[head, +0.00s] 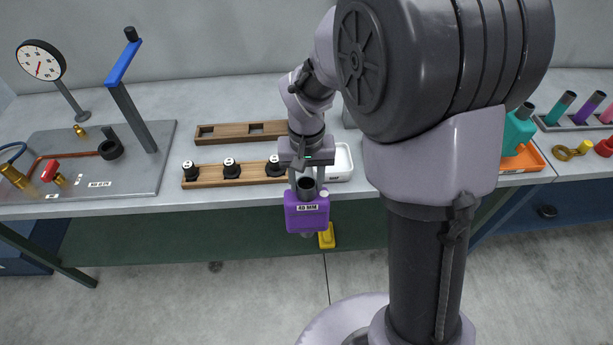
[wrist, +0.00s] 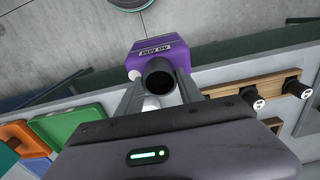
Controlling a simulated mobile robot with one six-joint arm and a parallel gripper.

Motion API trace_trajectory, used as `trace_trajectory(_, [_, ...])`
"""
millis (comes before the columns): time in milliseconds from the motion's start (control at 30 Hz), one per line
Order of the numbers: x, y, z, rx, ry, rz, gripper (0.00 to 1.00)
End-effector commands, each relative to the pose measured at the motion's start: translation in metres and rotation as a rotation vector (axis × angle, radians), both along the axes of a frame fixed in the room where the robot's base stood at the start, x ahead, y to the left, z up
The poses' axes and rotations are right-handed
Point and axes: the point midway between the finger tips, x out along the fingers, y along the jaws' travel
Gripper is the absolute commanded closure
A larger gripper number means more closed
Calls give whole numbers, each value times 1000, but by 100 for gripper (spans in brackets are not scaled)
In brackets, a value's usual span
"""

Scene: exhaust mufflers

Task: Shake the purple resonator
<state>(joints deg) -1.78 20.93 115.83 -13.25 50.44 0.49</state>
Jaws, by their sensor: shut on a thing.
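The purple resonator (head: 307,216) is a boxy purple can with a white label reading "40 MM" and a dark round neck on top. My gripper (head: 306,180) is shut on its neck and holds it upright in front of the bench's front edge, clear of the bench top. In the wrist view the purple resonator (wrist: 176,45) shows beyond my gripper (wrist: 160,88), its dark open neck between the two fingers. Its underside is mostly hidden.
A wooden rack (head: 207,180) with several black plugs and a white tray (head: 342,160) lie behind on the bench. A test plate (head: 120,180) with a gauge (head: 41,61) stands left. An orange tray (head: 530,158) and colored tubes (head: 587,107) are right. Floor space lies in front.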

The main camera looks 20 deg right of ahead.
Motion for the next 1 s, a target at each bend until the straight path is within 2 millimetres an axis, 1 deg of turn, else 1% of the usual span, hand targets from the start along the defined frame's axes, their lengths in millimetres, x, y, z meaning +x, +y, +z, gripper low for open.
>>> trace_trajectory(33, [3,4,13,0,-7,-46,100])
trace_trajectory(167, [7,14,46,1,-6,-220,100])
trace_trajectory(267, [8,23,78,2,-8,-379,100])
trace_trajectory(467, [2,44,149,3,-7,-754,100])
trace_trajectory(500, [0,48,165,5,-8,-835,100])
trace_trajectory(567, [-5,55,187,5,-7,-960,100])
trace_trajectory(600, [-8,59,203,6,-8,-1042,100])
trace_trajectory(667, [-15,65,225,6,-6,-1170,100])
trace_trajectory(700, [-19,69,240,8,-6,-1252,100])
trace_trajectory(767, [-27,75,261,8,-5,-1380,100])
trace_trajectory(800, [-33,79,275,8,-5,-1462,100])
trace_trajectory(900, [-48,89,309,9,-4,-1668,100])
trace_trajectory(1000, [-64,97,339,9,-2,-1862,100])
